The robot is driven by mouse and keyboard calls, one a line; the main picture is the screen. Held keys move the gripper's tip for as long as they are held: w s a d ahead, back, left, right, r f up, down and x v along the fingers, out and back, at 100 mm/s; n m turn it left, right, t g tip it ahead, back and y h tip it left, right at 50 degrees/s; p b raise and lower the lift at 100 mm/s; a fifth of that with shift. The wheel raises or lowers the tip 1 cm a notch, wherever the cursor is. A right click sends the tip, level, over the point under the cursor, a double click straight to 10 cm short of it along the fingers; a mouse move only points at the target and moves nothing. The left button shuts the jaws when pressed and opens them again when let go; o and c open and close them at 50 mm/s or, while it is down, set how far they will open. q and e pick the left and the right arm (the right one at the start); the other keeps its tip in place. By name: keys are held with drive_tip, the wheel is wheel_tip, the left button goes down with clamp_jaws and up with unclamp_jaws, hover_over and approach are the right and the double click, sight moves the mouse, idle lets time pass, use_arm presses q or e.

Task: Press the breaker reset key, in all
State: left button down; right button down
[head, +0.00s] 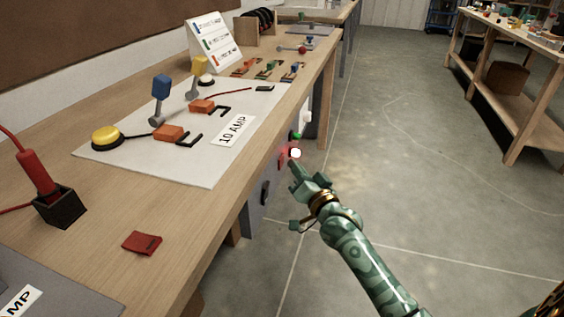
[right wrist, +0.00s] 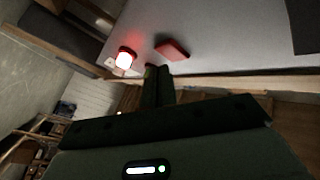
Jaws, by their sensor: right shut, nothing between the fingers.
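A grey panel (head: 256,205) is mounted under the front edge of the workbench. A glowing red-rimmed lamp (head: 295,153) sits on it, and a red rectangular key (right wrist: 172,50) shows beside the lamp in the right wrist view; the key looks like the reset key. My right gripper (head: 295,168) is shut and empty, close to the panel just below the lamp. In the right wrist view its fingertips (right wrist: 157,69) are beside the key's lower left edge; I cannot tell if they touch it. My left gripper is not in view.
The workbench (head: 215,205) carries a white sheet (head: 195,172) with a "10 AMP" label, yellow button, blue and yellow levers and orange clamps. A dark red piece (head: 142,242) lies nearer. A black handle (head: 265,191) and green knob (head: 296,135) are near my gripper.

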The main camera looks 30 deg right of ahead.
drive_tip(key=shift+w, duration=0.1)
idle(0.3)
drive_tip(key=shift+w+a, duration=0.2)
drive_tip(key=shift+a, duration=0.1)
drive_tip(key=shift+w+a+p, duration=0.25)
drive_tip(key=shift+w+p, duration=0.05)
drive_tip(key=shift+p, duration=0.05)
idle(0.6)
idle(0.4)
drive_tip(key=shift+s+d+p, duration=0.5)
drive_tip(key=shift+s, duration=0.1)
drive_tip(key=shift+d, duration=0.1)
